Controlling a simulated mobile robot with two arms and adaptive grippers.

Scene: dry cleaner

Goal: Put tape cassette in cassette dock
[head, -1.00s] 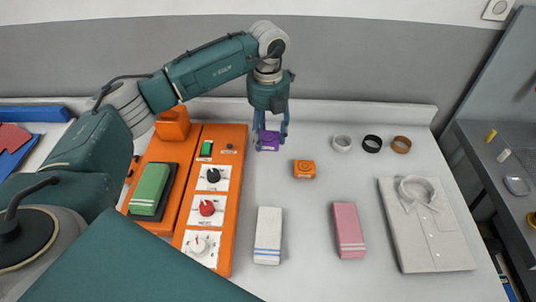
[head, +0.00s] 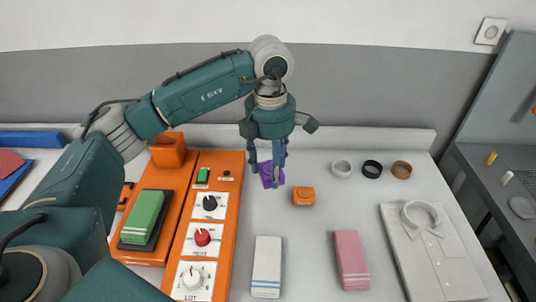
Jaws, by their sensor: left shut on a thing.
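My left gripper (head: 265,178) points down above the table and is shut on a purple tape cassette (head: 267,174). The fingers partly hide the cassette, which looks turned at an angle. A similar small orange cassette (head: 304,196) lies on the table just to the right. The orange control unit (head: 229,215) stands left of the gripper. An orange holder (head: 169,150) at its back looks like the cassette dock; its opening cannot be made out. The held cassette is apart from it, to its right. My right gripper is not in view.
A green folded cloth (head: 142,217) lies on a dark pad on the unit. White (head: 267,265) and pink (head: 351,260) folded cloths, a folded shirt (head: 435,250) and rings (head: 341,168) lie to the right. The table between unit and orange cassette is mostly clear.

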